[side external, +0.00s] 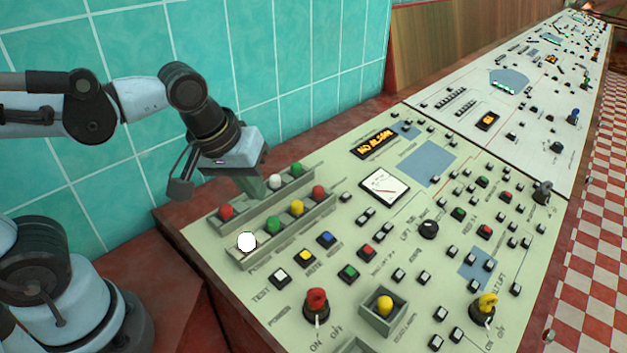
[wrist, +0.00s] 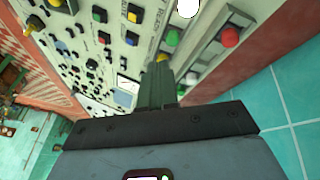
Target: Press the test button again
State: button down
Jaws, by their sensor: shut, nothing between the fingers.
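The white square test button (side external: 279,278) sits in a black housing near the front left of the pale green panel, beside the lettering "TEST". Its cap shows no finger on it. My gripper (side external: 257,190) is above and behind it, over the two rows of coloured lamps. Its fingers are shut with nothing between them, pointing down at the panel. In the wrist view the closed fingers (wrist: 157,80) show over the lamp rows; I cannot pick out the test button there. A round white lamp (side external: 247,242) glows brightly, and also shows in the wrist view (wrist: 188,7).
Green, yellow and red lamps stand in raised trays (side external: 282,232) around my gripper. A yellow button (side external: 305,257) and blue button (side external: 326,240) neighbour the test button. A red key switch (side external: 316,302) stands in front. An orange display (side external: 375,144) reads "NO ALARM". A tiled wall (side external: 285,70) stands behind.

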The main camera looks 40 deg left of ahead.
aim_at(281, 274)
jog(key=s+d+n+g+y, duration=0.1)
jog(key=d+n+g, duration=0.3)
jog(key=d+n, duration=0.5)
jog(key=shift+d+r+n+y, duration=0.4)
jog(key=shift+n+y, duration=0.4)
jog(key=shift+n, duration=0.9)
jog(key=shift+a+f, duration=0.1)
jog(key=shift+a, duration=0.05)
jog(key=x, duration=1.3)
jog(key=shift+s+f, duration=0.25)
jog(key=shift+f, duration=0.1)
jog(key=shift+x, duration=0.9)
jog(key=shift+r, duration=0.1)
jog(key=v, duration=1.3)
jog(key=shift+w+r, duration=0.2)
jog(key=shift+r, duration=0.25)
dwell(0.9)
